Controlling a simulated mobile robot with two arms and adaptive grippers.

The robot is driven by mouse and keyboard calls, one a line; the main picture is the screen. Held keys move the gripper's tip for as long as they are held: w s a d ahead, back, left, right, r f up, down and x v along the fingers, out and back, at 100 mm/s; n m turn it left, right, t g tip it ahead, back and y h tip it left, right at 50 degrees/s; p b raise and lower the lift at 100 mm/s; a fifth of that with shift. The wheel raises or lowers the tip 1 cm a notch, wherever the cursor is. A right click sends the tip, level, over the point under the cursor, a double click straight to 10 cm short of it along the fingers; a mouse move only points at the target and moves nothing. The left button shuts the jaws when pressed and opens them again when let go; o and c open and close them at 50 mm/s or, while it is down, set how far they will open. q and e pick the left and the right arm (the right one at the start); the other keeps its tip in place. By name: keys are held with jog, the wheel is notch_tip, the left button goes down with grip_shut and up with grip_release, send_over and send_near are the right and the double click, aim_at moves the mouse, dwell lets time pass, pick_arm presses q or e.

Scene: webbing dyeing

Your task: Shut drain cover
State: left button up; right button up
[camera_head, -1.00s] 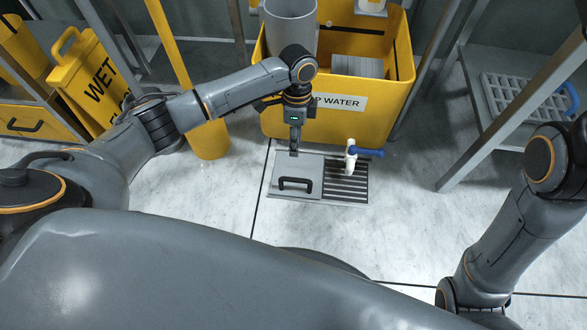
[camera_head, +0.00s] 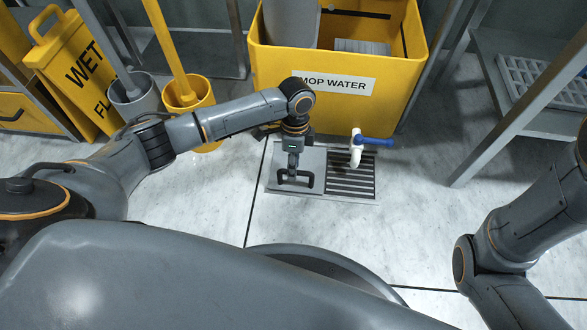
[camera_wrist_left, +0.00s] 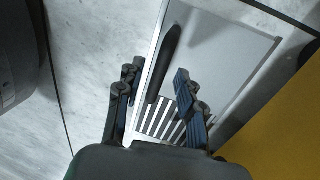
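The drain cover (camera_head: 309,162) is a flat grey plate with a black bar handle (camera_head: 310,183). It lies over the left part of the floor drain, and the slotted grate (camera_head: 352,180) shows to its right. My left gripper (camera_head: 292,175) points down at the handle's left end. In the left wrist view my left gripper (camera_wrist_left: 155,88) is open, with the dark handle (camera_wrist_left: 167,62) running between its spread fingers. I cannot tell whether a finger touches it. My right arm shows at the right, but its gripper is out of view.
A yellow mop water bin (camera_head: 333,80) stands just behind the drain. A white tap with a blue lever (camera_head: 357,147) sticks out over the grate. A yellow bucket (camera_head: 188,97) and a wet floor sign (camera_head: 75,70) stand at the left, a metal rack (camera_head: 510,100) at the right.

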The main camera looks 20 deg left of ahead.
pick_arm(q)
jog(key=shift+f, duration=0.1)
jog(key=shift+c, duration=0.2)
grip_shut()
jog(key=shift+d, duration=0.1)
jog(key=shift+d+p, duration=0.25)
jog(key=shift+p, duration=0.15)
jog(key=w+d+p, duration=0.2)
jog(key=w+d, duration=0.2)
jog(key=d, duration=1.1)
jog(key=shift+d+p, duration=0.2)
jog(key=shift+p, duration=0.1)
jog(key=shift+w, duration=0.1)
